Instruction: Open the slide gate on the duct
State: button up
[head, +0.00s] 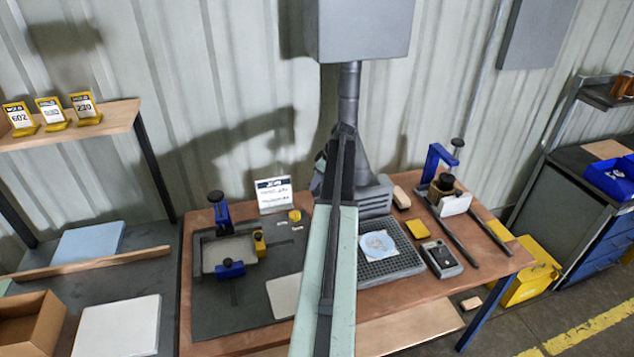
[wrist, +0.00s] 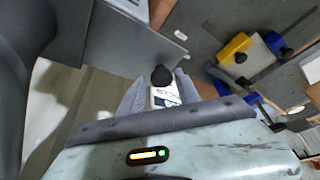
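The grey duct (head: 350,95) runs down from a grey box on the wall to a hood (head: 374,196) on the bench. My arm crosses in front of it in the head view and hides the gate area. In the wrist view a large grey curved surface, likely the duct (wrist: 22,75), fills the left edge. A flat grey plate (wrist: 140,35) lies ahead of my gripper (wrist: 160,80). A black round knob (wrist: 161,76) shows between its fingertips, with small gaps at either side. The gripper looks open; whether it touches the knob is unclear.
A bench (head: 300,337) holds a clamp fixture (head: 197,258) at left, a white sign (head: 273,194) close to the duct, a perforated grey tray (head: 385,284) and a blue clamp (head: 437,160) at right. A shelf (head: 70,125) with yellow number tags stands at left.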

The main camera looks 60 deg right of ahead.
jog(key=p+v, duration=0.7)
jog(key=shift+r, duration=0.4)
jog(key=shift+s, duration=0.1)
